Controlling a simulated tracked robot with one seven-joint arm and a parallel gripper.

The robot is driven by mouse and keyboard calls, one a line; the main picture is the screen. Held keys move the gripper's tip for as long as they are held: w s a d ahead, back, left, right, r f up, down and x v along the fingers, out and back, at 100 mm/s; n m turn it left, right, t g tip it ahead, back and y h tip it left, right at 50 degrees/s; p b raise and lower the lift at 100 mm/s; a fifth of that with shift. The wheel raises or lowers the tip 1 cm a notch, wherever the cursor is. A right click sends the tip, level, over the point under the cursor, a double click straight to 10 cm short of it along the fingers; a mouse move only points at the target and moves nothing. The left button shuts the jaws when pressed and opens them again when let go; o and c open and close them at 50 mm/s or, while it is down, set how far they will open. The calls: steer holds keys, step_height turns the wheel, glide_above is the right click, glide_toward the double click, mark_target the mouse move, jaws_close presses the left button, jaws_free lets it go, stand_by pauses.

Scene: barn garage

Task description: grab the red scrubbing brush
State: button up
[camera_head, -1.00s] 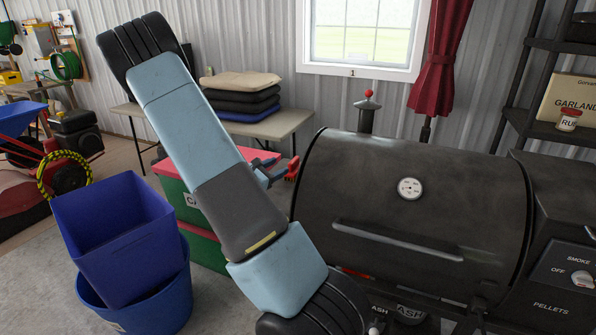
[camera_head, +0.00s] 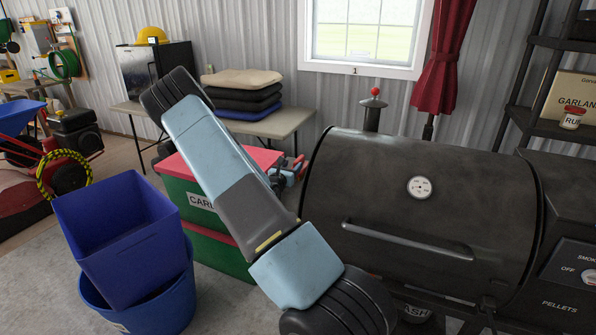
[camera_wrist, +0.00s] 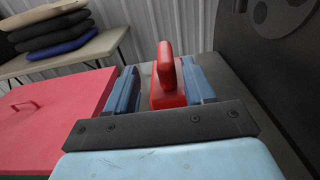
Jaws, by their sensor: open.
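The red scrubbing brush (camera_wrist: 167,80) shows in the wrist view between the two blue fingers of my gripper (camera_wrist: 160,66). Its raised red handle part points up and away, and its lower red body is nearer to my palm. The fingers are apart, one on each side of the brush; I cannot tell whether either touches it. In the head view only a small red part of the brush (camera_head: 299,163) shows beside my gripper (camera_head: 289,173), left of the smoker grill. My arm and fingers hide the rest there.
The black smoker grill (camera_head: 420,180) stands close on the right. Green crates with a red lid (camera_head: 262,158) stand at the left, and blue bins (camera_head: 120,240) stand farther left. Behind, a table (camera_head: 270,127) holds folded cloths (camera_head: 240,95).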

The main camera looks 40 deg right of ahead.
mark_target(299, 158)
steer(key=shift+s+d+x, duration=0.1)
steer(key=shift+s+x, duration=0.1)
steer(key=shift+x, duration=1.1)
steer(key=shift+s+d+x, duration=0.15)
steer(key=shift+s+x, duration=0.05)
steer(key=shift+x, duration=1.15)
steer(key=shift+w+d+f, duration=0.1)
steer(key=shift+w+d, duration=0.2)
steer(key=shift+d, duration=0.1)
jaws_close()
